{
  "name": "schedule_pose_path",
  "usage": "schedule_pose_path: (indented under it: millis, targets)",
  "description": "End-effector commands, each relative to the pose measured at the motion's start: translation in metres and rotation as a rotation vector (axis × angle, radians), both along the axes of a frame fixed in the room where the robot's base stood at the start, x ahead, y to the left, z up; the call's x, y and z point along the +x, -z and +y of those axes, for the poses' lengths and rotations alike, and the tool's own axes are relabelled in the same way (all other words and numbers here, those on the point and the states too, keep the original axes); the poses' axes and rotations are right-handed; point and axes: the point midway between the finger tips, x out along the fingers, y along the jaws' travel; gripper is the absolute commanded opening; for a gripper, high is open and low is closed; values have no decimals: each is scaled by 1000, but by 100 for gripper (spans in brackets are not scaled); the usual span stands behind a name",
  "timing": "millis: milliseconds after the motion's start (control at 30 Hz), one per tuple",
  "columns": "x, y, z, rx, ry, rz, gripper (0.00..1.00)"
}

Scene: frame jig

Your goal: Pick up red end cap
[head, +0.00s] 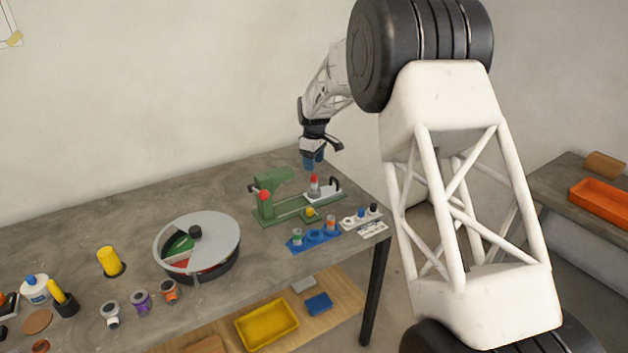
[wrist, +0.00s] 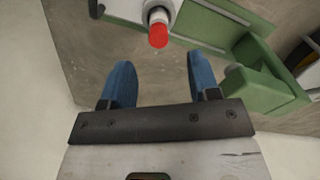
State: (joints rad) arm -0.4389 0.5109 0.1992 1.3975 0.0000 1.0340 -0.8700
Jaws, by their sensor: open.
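The red end cap (head: 313,178) sits on top of an upright pale cylinder (head: 314,190) in the green jig (head: 290,213). In the wrist view the red end cap (wrist: 158,36) shows at top centre, at the end of the pale cylinder (wrist: 157,10). My gripper (head: 313,163) is just above the cap in the head view. In the wrist view my gripper (wrist: 160,75) has its two blue fingers spread apart, with the cap beyond the tips and between their lines. Nothing is between the fingers.
A green jig block (wrist: 255,88) stands close to the right finger in the wrist view. A blue holder (head: 313,238) with small parts stands in front of the jig. A round sectioned tray (head: 218,225) stands to the left. Bare table lies behind the jig.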

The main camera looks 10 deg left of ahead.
Motion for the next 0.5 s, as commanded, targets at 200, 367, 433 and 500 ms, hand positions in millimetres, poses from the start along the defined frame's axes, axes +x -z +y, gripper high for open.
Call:
schedule_pose_path:
  millis: [200, 367, 433, 500]
  targets:
    - [0, 8, 0, 0, 0, 0, 56]
    - [0, 8, 0, 0, 0, 0, 56]
    - [0, 9, 0, 0, 0, 0, 56]
    - [0, 10, 0, 0, 0, 0, 56]
